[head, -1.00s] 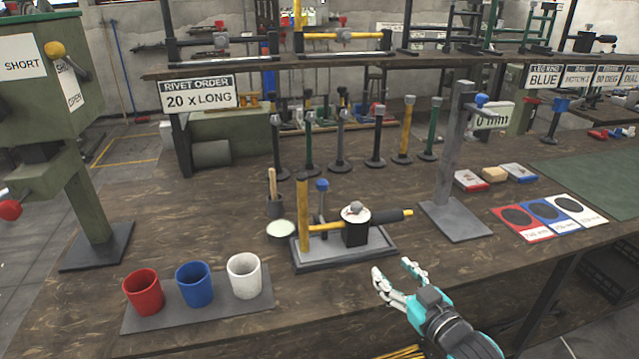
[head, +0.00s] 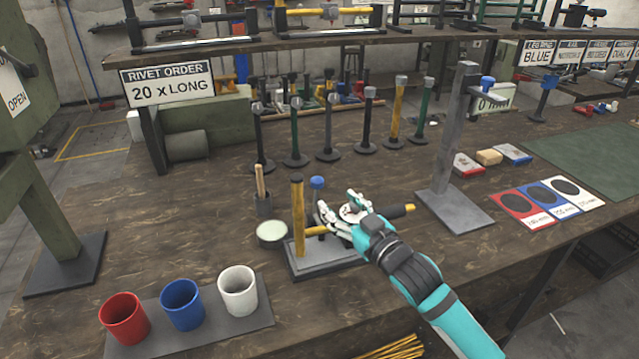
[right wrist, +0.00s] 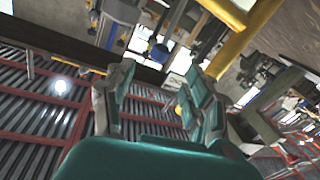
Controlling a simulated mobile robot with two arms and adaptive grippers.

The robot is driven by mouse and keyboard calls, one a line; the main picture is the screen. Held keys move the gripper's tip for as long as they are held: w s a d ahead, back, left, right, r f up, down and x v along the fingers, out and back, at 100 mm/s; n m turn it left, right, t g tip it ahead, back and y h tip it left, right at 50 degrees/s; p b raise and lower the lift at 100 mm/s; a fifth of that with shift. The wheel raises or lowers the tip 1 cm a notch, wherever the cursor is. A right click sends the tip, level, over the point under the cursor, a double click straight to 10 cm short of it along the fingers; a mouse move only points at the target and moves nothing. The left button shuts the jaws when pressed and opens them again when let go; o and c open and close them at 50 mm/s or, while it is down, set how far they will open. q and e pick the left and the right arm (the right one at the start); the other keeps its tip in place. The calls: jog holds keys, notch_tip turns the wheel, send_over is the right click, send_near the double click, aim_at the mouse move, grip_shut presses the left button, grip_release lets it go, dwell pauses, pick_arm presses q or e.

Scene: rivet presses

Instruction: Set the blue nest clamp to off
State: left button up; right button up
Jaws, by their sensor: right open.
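A small fixture with a grey base (head: 297,266) stands on the bench, with a yellow post (head: 298,215) at its left. A blue-knobbed post (head: 317,184) stands just behind it; a blue knob also shows in the right wrist view (right wrist: 158,52). I cannot tell for sure that this knob is the clamp. My right gripper (head: 341,206) is open over the fixture, right of the blue knob, with no visible contact. It hides most of the fixture's dark block and white round top. The open fingers also show in the right wrist view (right wrist: 160,88). My left gripper is out of view.
Red (head: 124,318), blue (head: 182,304) and white (head: 238,289) cups stand at front left. A round pale dish (head: 272,232) sits left of the fixture. A grey column (head: 450,140) stands to the right, with several upright tools behind.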

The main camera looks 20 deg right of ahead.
aim_at(321, 187)
jog(key=x, duration=0.7)
jog(key=shift+w+a, duration=0.1)
jog(key=shift+w, duration=0.3)
jog(key=shift+w+a, duration=0.1)
jog(key=shift+w, duration=0.35)
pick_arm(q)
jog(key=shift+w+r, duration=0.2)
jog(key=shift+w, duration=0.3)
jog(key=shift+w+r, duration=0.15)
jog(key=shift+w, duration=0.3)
pick_arm(e)
grip_shut()
